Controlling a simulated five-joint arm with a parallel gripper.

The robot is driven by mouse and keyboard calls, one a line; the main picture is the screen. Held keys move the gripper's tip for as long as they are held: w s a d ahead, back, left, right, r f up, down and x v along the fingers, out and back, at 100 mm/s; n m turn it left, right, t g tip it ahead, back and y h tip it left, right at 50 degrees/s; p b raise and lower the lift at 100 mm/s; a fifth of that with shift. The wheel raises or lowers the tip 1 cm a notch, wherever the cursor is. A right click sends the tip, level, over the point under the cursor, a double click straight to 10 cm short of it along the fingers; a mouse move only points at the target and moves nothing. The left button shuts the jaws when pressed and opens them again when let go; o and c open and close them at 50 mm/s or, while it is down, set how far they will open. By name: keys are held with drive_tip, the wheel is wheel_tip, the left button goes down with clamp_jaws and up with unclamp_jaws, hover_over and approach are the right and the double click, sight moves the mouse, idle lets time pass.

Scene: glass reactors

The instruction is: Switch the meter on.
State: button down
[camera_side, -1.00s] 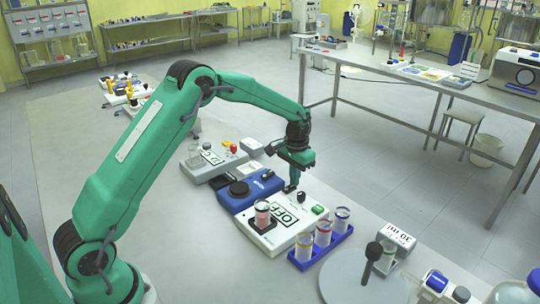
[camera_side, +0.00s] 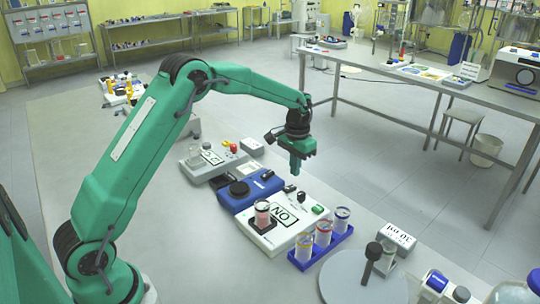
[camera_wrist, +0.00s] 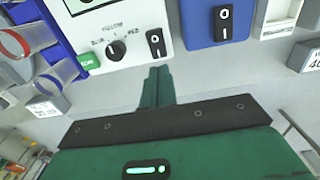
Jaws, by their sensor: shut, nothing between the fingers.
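In the wrist view the closed fingertips (camera_wrist: 158,72) point toward the switch, just beyond the meter's edge.
A blue device (camera_side: 245,192) with its own black switch stands beside the meter. A grey-white device (camera_side: 205,165) is farther back. A blue rack of tubes (camera_side: 322,245) stands close on the other side, near a round grey plate (camera_side: 345,285).

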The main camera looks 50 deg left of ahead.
sight(294, 186)
drive_tip(key=shift+r, duration=1.6)
drive_tip(key=s+d+r+t, duration=0.3)
drive_tip(key=s+r, duration=1.1)
drive_tip(key=s, duration=0.1)
drive_tip(key=s+d+f+t, duration=0.1)
drive_tip(key=s+d+t, duration=0.1)
drive_tip(key=s, duration=1.6)
drive_tip(key=shift+s+d+f+t, duration=0.15)
drive_tip(key=shift+s+t, duration=0.05)
drive_tip(key=shift+t, duration=0.1)
